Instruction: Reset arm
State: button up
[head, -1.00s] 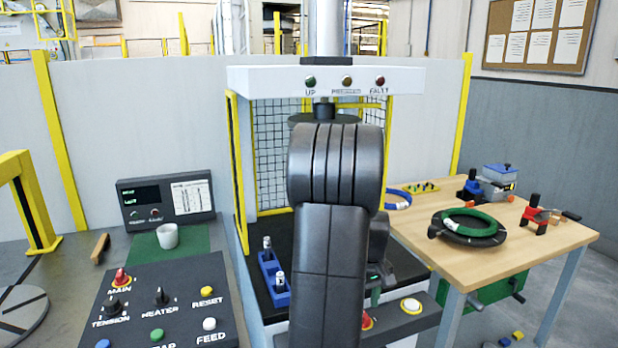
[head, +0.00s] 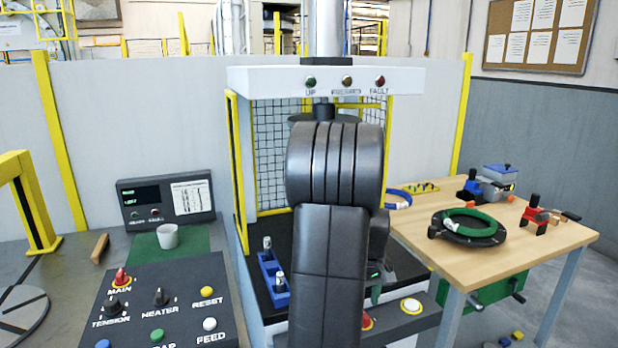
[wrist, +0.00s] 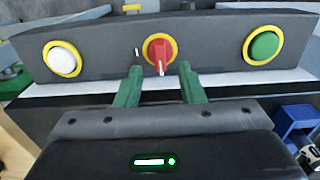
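My gripper (wrist: 160,72) shows in the wrist view with two green fingers apart and nothing between them. Just beyond the fingertips is a red knob (wrist: 160,52) in a yellow ring on a dark control panel (wrist: 205,45). Whether the fingertips touch the panel I cannot tell. In the head view my arm rises in the middle and hides most of the gripper and part of the press behind it.
A white button (wrist: 62,58) and a green button (wrist: 263,46) flank the knob. In the head view, a blue holder (head: 272,278) stands on the press bed. A wooden table (head: 480,265) with a coil (head: 468,228) is at right, a button console (head: 165,310) at left.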

notch_tip(320, 180, down, 4)
jog(key=shift+r, duration=0.1)
jog(key=shift+f+m, duration=0.25)
jog(key=shift+m, duration=0.05)
jog(key=m+b, duration=0.1)
jog(key=m, duration=0.3)
jog(key=shift+m, duration=0.3)
jog(key=m+b, duration=0.1)
jog(key=m, duration=0.3)
jog(key=m+b, duration=0.1)
jog(key=m, duration=0.4)
jog(key=shift+b, duration=0.4)
jog(key=m+b, duration=0.1)
jog(key=m, duration=0.2)
jog(key=shift+r+m, duration=0.1)
jog(key=shift+m, duration=0.3)
jog(key=shift+s, duration=0.1)
